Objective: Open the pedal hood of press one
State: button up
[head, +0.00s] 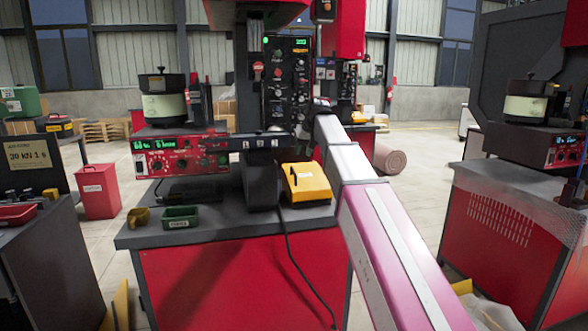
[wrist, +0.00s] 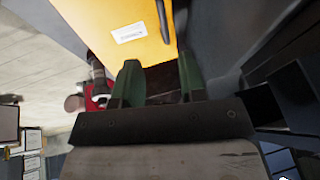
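The yellow pedal hood (head: 312,184) sits on the dark worktop of press one (head: 220,225), right of the press column. It looks lowered over its pedal; the pedal itself is hidden. In the wrist view the yellow hood (wrist: 110,28) fills the top middle, with a white label and a dark bar or slot at its right side. My gripper (wrist: 160,78) has its two green fingers apart, with nothing seen between them but a dark background. The fingertips point towards the hood's near edge; I cannot tell whether they touch it. In the head view my arm hides most of the gripper.
A dark cable (head: 292,262) hangs over the worktop's front. The control panel (head: 288,80) rises behind the hood. Another press (head: 515,225) stands at the right.

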send_over(306, 180)
jog(key=s+a, duration=0.2)
jog(key=a, duration=0.3)
jog(key=f, duration=0.9)
jog(key=shift+w+d, duration=0.2)
jog(key=shift+w, duration=0.05)
grip_shut()
